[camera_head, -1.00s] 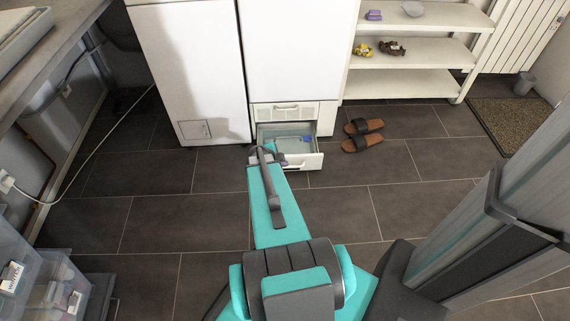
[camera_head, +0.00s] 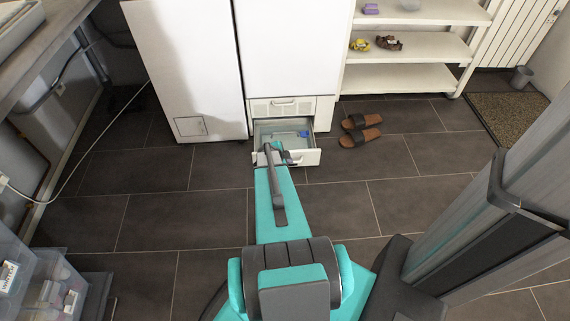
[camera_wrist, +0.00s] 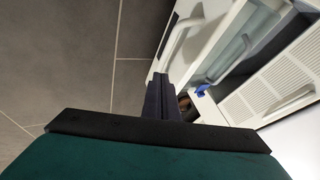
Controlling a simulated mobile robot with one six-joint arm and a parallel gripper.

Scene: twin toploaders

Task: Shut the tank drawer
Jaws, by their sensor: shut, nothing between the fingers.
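The tank drawer (camera_head: 306,157) is a white drawer low on the right-hand appliance. It stands pulled out, with its pale interior open to view and a small blue part (camera_head: 303,133) inside. In the wrist view the drawer (camera_wrist: 205,20) is at the upper right, with a white bar handle (camera_wrist: 183,36) on its front and the blue part (camera_wrist: 203,90) near its inside. My gripper (camera_head: 270,147) is at the left part of the drawer front; its dark fingers (camera_wrist: 160,82) are shut and empty. I cannot tell whether they touch the drawer.
Above the drawer is a panel with slots and a handle (camera_head: 283,103). A second white appliance (camera_head: 187,70) stands to the left. Brown sandals (camera_head: 361,129) lie on the floor right of the drawer, near a white shelf (camera_head: 410,77). The tiled floor in front is mostly clear.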

